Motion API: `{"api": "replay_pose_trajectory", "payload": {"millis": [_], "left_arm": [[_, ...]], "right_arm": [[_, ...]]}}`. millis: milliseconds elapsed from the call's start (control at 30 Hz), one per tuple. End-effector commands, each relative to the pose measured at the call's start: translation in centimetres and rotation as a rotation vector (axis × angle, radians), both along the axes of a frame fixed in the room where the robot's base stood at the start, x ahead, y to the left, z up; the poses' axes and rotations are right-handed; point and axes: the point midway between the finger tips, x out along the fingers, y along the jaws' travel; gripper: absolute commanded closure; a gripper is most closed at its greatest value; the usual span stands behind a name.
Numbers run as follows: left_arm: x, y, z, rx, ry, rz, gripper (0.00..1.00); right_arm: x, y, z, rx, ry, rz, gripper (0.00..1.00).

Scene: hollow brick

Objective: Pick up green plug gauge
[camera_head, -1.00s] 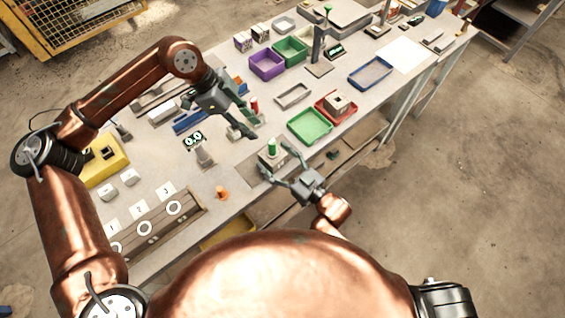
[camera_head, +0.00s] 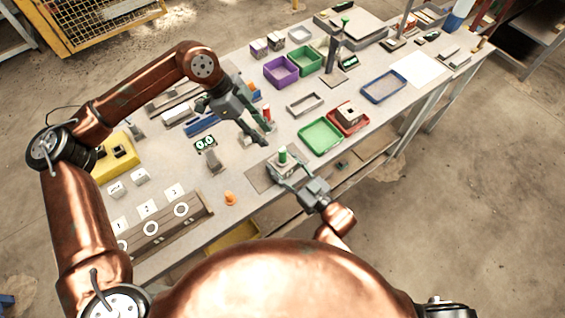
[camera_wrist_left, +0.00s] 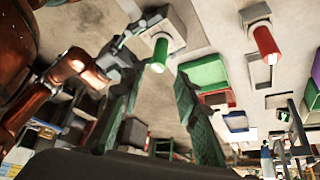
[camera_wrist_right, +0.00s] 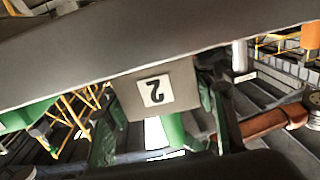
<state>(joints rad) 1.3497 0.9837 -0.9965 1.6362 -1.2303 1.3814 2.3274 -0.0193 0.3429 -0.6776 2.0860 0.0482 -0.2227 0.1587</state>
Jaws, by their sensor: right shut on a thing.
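The green plug gauge (camera_head: 283,155) stands upright at a small grey block (camera_head: 280,169) near the bench's front edge. It also shows as a green cylinder in the left wrist view (camera_wrist_left: 160,52). How deep the gauge sits in the block is hidden. My left gripper (camera_head: 256,137) is open and empty, above and left of the gauge. Its two fingers are spread apart in the left wrist view (camera_wrist_left: 155,95), with the gauge beyond them.
A green tray (camera_head: 320,136) and a red tray (camera_head: 362,128) lie right of the gauge. A red cylinder (camera_head: 267,114) stands behind my left gripper. An orange piece (camera_head: 230,199) and a numbered rack (camera_head: 150,228) are at the left front.

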Motion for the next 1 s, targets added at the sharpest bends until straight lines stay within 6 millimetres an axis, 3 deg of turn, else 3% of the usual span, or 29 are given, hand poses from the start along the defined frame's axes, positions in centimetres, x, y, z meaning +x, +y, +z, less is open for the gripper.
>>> {"api": "replay_pose_trajectory", "payload": {"millis": [200, 333, 433, 800, 1000], "left_arm": [[0.0, 0.0, 0.0, 0.000, 0.000, 0.000, 0.70], [-0.1, -0.2, 0.0, 0.008, -0.016, -0.034, 0.61], [-0.2, -0.9, 0.0, 0.031, -0.062, -0.134, 0.61], [-0.9, -4.4, 0.2, 0.226, -0.342, -0.937, 0.61], [-1.0, -5.4, 0.7, 0.310, -0.408, -1.282, 0.61]], "right_arm": [[0.0, 0.0, 0.0, 0.000, 0.000, 0.000, 0.84], [0.0, 0.0, 0.0, 0.000, 0.000, 0.000, 0.84], [0.0, 0.0, 0.0, 0.000, 0.000, 0.000, 0.84], [0.0, 0.0, 0.0, 0.000, 0.000, 0.000, 0.84], [0.0, 0.0, 0.0, 0.000, 0.000, -0.001, 0.84]]}}
